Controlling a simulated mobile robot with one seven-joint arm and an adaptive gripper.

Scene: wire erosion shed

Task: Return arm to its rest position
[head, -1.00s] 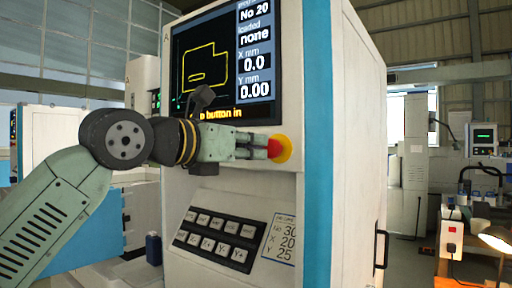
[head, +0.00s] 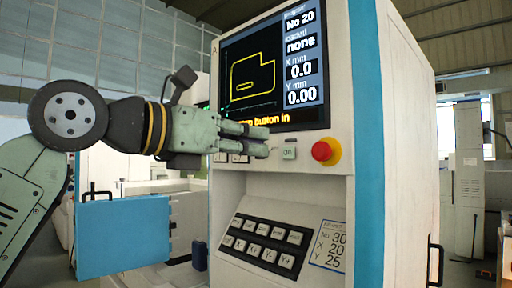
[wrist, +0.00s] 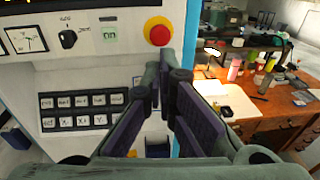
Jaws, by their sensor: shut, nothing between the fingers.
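My gripper (head: 262,142) is shut and empty in the head view, in front of the machine panel. Its fingertips are left of the red stop button (head: 323,151) on its yellow base, with a gap between. A green "on" button (head: 289,153) sits between the fingertips and the red button. In the wrist view my gripper (wrist: 165,72) points toward the panel, with the red button (wrist: 158,32) just above the fingertips. I cannot tell from the pictures how far the tips are from the panel.
The machine's screen (head: 275,75) reads "button in" along its bottom. A sloped keypad (head: 264,245) and a label card (head: 328,246) are below. A blue door (head: 122,235) stands at left. A brown workbench (wrist: 262,112) with clutter is at right in the wrist view.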

